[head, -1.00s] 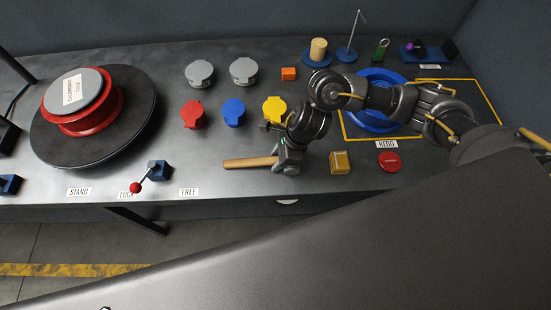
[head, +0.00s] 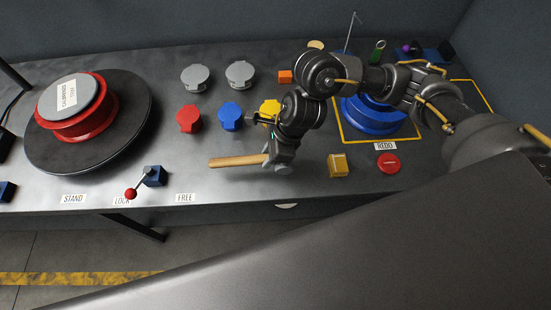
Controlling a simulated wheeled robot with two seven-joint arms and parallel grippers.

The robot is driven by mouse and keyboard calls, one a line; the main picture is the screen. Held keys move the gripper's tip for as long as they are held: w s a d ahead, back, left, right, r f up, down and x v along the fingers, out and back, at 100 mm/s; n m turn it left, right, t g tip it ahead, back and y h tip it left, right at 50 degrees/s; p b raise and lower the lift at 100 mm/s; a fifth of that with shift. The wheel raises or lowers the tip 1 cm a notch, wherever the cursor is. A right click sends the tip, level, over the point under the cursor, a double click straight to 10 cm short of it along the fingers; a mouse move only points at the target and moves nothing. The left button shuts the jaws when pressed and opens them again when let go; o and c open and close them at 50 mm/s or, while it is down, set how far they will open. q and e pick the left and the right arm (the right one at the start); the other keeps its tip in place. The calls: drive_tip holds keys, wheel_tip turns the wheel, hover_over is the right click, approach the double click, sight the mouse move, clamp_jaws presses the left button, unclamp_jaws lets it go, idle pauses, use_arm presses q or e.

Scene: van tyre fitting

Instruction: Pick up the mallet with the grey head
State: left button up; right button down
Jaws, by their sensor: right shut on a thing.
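The mallet (head: 236,161) has a light wooden handle that points left and a grey head at its right end. The head is mostly hidden by my right gripper (head: 278,158), which comes down over it from above. My right gripper is shut on the mallet near its head. The mallet seems to be just above the dark bench top, but the exact gap is hard to tell. My left gripper is out of the view.
Red (head: 189,118), blue (head: 231,115) and yellow (head: 268,110) caps stand behind the mallet. A yellow block (head: 338,165) and a red button (head: 388,163) are to its right. A lever with a red knob (head: 131,193) is front left. A red wheel (head: 75,120) lies on the turntable.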

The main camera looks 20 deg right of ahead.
drive_tip(key=s+a+r+b, duration=0.2)
drive_tip(key=a+r, duration=0.5)
drive_tip(key=a, duration=0.4)
drive_tip(key=shift+s+a+r, duration=0.3)
drive_tip(key=shift+s+a, duration=0.05)
drive_tip(key=shift+s, duration=0.05)
drive_tip(key=c, duration=1.9)
unclamp_jaws()
clamp_jaws()
